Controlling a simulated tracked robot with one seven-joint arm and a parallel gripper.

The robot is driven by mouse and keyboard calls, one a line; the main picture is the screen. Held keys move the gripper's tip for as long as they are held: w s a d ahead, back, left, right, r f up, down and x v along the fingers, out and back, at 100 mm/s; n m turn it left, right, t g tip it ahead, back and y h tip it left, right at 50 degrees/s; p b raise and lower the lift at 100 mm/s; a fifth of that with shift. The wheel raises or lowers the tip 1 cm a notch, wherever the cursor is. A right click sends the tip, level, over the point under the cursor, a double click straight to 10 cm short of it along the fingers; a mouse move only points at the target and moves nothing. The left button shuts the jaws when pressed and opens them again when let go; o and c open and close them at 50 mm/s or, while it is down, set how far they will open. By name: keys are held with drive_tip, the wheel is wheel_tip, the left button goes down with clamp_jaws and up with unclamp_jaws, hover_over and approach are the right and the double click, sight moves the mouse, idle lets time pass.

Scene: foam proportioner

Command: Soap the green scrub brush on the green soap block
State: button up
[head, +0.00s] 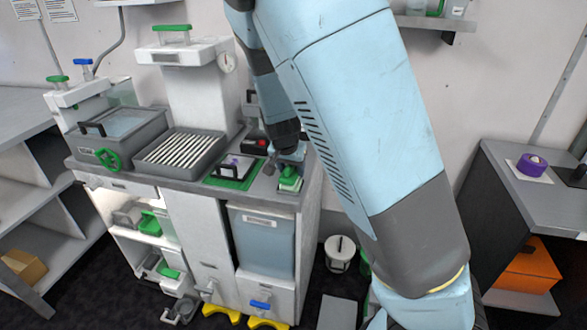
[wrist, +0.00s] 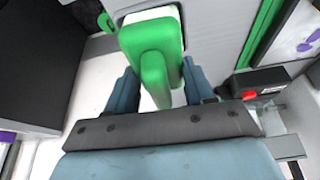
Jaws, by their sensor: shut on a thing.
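My gripper (head: 289,152) is over the right end of the counter, pointing down, with its blue fingers on either side of a green handle. In the wrist view my gripper (wrist: 157,90) is shut on this green scrub brush (wrist: 153,55), which has a white edge. In the head view the green scrub brush (head: 290,182) shows just below the fingers, close to the counter top. I cannot tell whether it touches anything beneath it. I cannot make out the green soap block as a separate thing; it may be hidden under the brush or gripper.
A green-framed mat (head: 233,182) with a white plate lies left of the gripper. A black box with a red button (head: 255,146) stands behind it. A slatted grey tray (head: 180,152) and a grey basin (head: 115,128) are farther left. The counter's right edge is close.

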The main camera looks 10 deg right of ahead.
drive_tip(key=shift+r, duration=3.45)
